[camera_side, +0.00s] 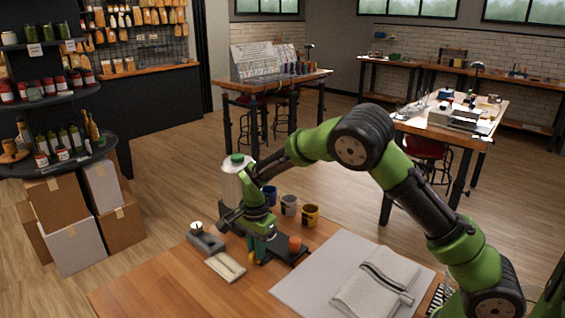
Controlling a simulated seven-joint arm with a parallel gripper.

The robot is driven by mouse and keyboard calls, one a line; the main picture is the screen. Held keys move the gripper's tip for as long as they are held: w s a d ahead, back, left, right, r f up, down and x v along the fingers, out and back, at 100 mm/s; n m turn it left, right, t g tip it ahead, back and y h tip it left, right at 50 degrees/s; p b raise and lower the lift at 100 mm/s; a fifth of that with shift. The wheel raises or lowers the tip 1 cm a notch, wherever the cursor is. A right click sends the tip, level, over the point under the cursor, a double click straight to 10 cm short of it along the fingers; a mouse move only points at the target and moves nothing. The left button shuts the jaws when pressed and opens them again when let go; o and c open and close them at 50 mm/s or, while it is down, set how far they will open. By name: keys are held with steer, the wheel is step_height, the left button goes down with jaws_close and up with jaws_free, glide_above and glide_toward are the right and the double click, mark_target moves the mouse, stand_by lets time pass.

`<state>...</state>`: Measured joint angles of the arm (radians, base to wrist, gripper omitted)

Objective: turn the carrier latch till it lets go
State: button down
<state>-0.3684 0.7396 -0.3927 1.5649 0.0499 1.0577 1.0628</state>
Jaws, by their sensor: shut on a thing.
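A dark carrier device (286,254) stands on the wooden table in the side view, with an orange round part (294,244) at its right and teal and yellow parts at its left. My gripper (257,240) reaches down over the left part of this device. It is shut on a small part there, which looks to be the carrier latch. The fingertips and the latch are small and largely hidden by my gripper's dark body, so the latch's angle cannot be made out.
A grey block with a knob (205,240) and a pale tray (225,267) lie left. The front-left table is clear.

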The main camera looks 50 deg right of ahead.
steer(key=n, duration=0.8)
steer(key=shift+n, duration=0.3)
steer(key=n, duration=0.3)
steer(key=shift+n, duration=2.2)
steer(key=c, duration=1.1)
jaws_free()
steer(key=shift+c, duration=0.2)
steer(key=shift+r, duration=0.15)
step_height(320, 180, up, 17)
